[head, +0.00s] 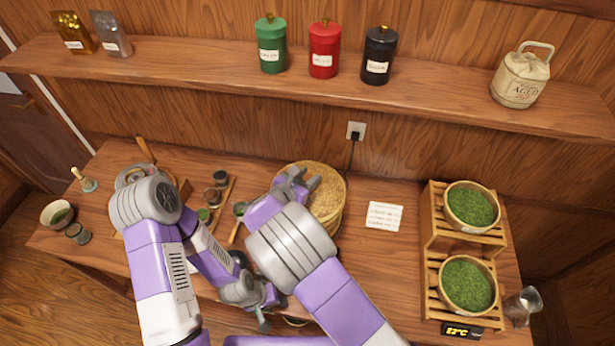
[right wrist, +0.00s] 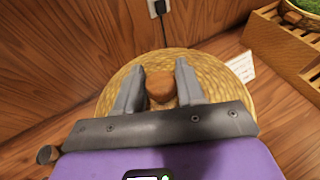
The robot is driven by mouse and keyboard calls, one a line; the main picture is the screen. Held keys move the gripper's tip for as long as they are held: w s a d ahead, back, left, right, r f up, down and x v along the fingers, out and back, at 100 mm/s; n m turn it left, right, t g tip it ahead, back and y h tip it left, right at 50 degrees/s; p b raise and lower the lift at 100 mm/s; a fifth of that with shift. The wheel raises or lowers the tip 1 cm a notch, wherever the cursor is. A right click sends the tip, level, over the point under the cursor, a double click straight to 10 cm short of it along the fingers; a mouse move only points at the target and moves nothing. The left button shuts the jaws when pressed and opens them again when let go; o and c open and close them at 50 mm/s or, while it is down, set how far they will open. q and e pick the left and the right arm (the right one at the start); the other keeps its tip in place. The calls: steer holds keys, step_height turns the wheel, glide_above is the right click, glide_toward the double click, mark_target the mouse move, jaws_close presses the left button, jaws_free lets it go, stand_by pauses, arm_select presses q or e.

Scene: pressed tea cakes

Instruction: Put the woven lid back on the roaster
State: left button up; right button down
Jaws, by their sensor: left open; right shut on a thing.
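The woven lid (head: 328,185) is a round, straw-coloured disc with a brown knob (right wrist: 160,86). My right gripper (head: 298,179) is shut on the knob; the right wrist view shows its fingers (right wrist: 160,80) on both sides of it. The woven side of the roaster (head: 332,225) shows just below the lid, partly hidden by my right arm. The lid looks level and over the roaster, but I cannot tell whether it touches the rim all round. My left gripper (head: 272,312) is open and empty, low near the table's front edge.
A white card (head: 384,216) lies right of the roaster. A wooden rack at the right holds two bowls of green leaves (head: 470,206). Small cups (head: 212,197) and wooden tools stand at the left. A plugged socket (head: 356,130) is behind, under the shelf (head: 430,108).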

steer(key=shift+w+f, duration=0.1)
steer(key=shift+f, duration=0.05)
arm_select(q)
steer(key=shift+f, duration=0.15)
arm_select(e)
steer(key=shift+f, duration=0.1)
arm_select(q)
steer(key=shift+f+b, duration=0.45)
steer(key=shift+b, duration=0.2)
arm_select(e)
steer(key=shift+f, duration=0.55)
steer(key=c, duration=0.7)
jaws_free()
arm_select(q)
steer(key=shift+r, duration=0.1)
arm_select(e)
steer(key=shift+r, duration=0.1)
